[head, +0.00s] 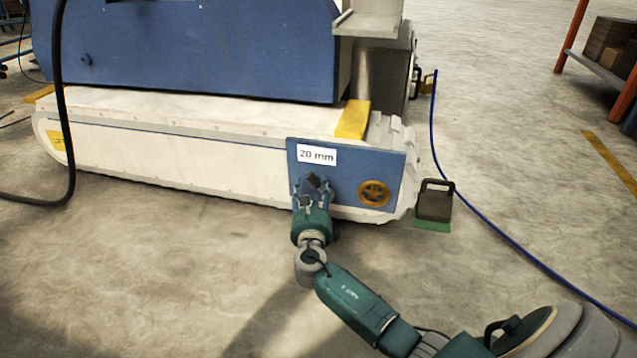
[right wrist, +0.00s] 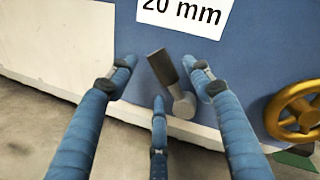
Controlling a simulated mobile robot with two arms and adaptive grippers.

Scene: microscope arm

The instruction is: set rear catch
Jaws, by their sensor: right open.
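A short grey-brown lever (right wrist: 163,68) with a lighter rounded pivot at its lower end is on a blue panel (right wrist: 251,55), tilted with its free end up and left. I take it for the catch. My right gripper (right wrist: 160,78) is open, with two fingers either side of the lever and a third below it. I cannot tell whether any finger touches it. In the head view my right gripper (head: 312,192) is in front of the blue panel (head: 345,160), below the "20 mm" label (head: 317,155), and largely hides the lever. My left gripper is out of view.
A gold handwheel (head: 374,194) is on the panel, right of my gripper. The panel is on a long cream base (head: 180,150) under a blue machine body. A dark box-shaped object (head: 436,200) and a blue cable (head: 470,210) lie on the floor at right. Open floor is in front.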

